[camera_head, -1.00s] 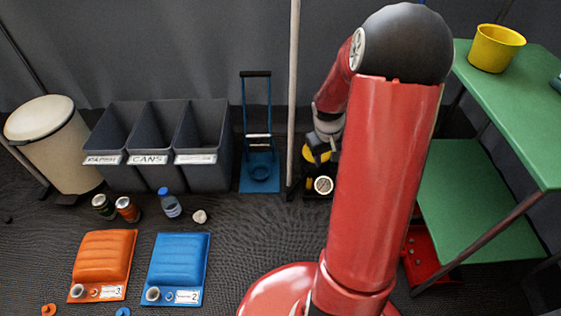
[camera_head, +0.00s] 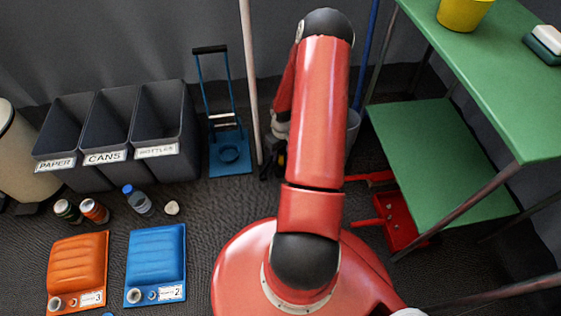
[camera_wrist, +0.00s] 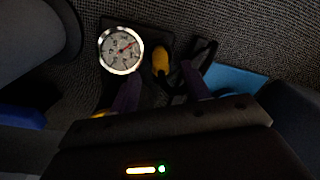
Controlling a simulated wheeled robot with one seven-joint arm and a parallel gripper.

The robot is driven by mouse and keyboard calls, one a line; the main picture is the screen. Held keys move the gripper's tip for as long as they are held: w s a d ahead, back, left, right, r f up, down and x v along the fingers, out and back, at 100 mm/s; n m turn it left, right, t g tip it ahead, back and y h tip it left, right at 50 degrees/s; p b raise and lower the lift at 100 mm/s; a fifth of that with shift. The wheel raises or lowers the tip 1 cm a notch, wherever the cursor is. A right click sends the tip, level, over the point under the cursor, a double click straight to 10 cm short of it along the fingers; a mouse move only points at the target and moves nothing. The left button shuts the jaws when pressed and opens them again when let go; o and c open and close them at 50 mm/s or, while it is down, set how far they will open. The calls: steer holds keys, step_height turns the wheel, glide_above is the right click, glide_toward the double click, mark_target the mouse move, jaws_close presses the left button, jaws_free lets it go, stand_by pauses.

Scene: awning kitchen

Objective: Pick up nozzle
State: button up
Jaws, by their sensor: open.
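In the wrist view a small upright piece, yellow with a dark end (camera_wrist: 160,62), lies beyond my gripper (camera_wrist: 161,86), roughly in line with the gap between its two purplish fingers. It may be the nozzle, but the dark picture does not settle this. The fingers are apart with nothing clearly held between them. A round white-faced gauge (camera_wrist: 120,50) is just left of the yellow piece, on a dark device. In the head view my arm hides most of this area, and my gripper cannot be made out.
Three grey bins (camera_head: 115,135) stand left, a blue-framed stand (camera_head: 229,150) and a pale pole (camera_head: 249,80) nearer. A green shelf table (camera_head: 445,165) with red equipment (camera_head: 397,220) below is right. Orange (camera_head: 78,270) and blue (camera_head: 156,258) pads, cans and a bottle (camera_head: 137,199) lie left.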

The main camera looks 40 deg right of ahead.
mark_target(281, 154)
step_height(281, 154, down, 3)
steer(key=shift+a+f+b, duration=0.1)
steer(key=shift+f+b, duration=0.1)
steer(key=shift+b, duration=0.1)
steer(key=shift+r, duration=0.1)
jaws_close()
steer(key=shift+r, duration=0.1)
